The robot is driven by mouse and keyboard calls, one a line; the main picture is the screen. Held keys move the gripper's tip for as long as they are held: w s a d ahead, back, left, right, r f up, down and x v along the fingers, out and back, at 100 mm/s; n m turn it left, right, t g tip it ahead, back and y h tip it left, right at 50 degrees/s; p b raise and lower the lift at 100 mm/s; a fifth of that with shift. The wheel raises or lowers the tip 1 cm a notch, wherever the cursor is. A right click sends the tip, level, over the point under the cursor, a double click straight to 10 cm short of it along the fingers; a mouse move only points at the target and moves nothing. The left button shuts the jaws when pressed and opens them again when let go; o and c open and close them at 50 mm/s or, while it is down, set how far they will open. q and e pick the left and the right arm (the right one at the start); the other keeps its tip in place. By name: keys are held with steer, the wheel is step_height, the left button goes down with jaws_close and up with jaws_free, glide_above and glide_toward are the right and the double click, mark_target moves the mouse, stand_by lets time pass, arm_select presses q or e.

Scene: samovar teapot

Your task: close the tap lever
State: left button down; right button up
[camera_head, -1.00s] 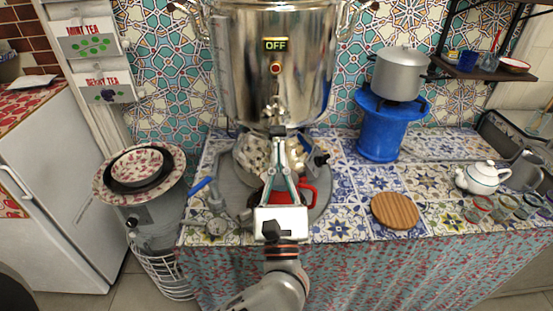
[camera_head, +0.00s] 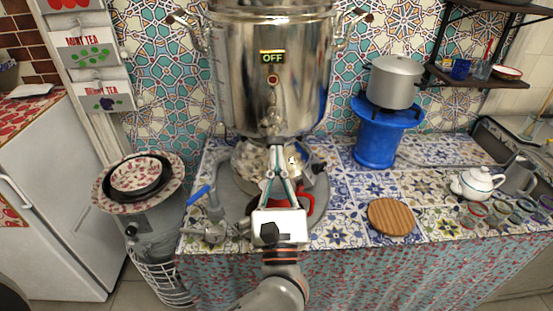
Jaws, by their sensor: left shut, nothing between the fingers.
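The large shiny samovar (camera_head: 270,90) stands at the back middle of the tiled counter, with an "OFF" sign on its front. Its tap (camera_head: 271,124) sticks out low at the front. The tap lever is small and I cannot tell its position. My left gripper (camera_head: 276,150) is just below the tap, fingers pointing up and brought together, holding nothing. I cannot tell whether the fingertips touch the tap. A red object (camera_head: 306,201) is partly hidden behind the gripper. My right gripper is not in view.
A blue-handled valve (camera_head: 199,195) is left of my gripper. A round wooden board (camera_head: 391,216) lies to the right. Farther right are a white teapot (camera_head: 476,184) and several glasses. A grey pot (camera_head: 395,82) sits on a blue stand (camera_head: 377,143).

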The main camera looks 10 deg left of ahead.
arm_select(q)
steer(key=shift+a+r, duration=0.2)
steer(key=shift+r, duration=0.7)
steer(key=w+f+v, duration=0.1)
steer(key=v, duration=1.2)
steer(key=d+f+m+h, duration=0.25)
steer(key=m+h, duration=0.35)
steer(key=m, duration=0.6)
steer(key=d+f+m+h, duration=0.1)
steer(key=f+m+h, duration=0.2)
steer(key=m+h, duration=0.6)
steer(key=a+f+m+g+y, duration=0.1)
steer(key=a+f+m+g, duration=0.25)
steer(key=f+m, duration=0.6)
steer(key=a+f+m+g+y, duration=0.15)
steer(key=f+m+g, duration=0.25)
steer(key=f+m, duration=0.5)
steer(key=s+a+f+m+g+y, duration=0.3)
steer(key=s+a+f+m+g, duration=0.1)
steer(key=a+f, duration=0.6)
steer(key=shift+s+f, duration=0.85)
steer(key=shift+f, duration=0.15)
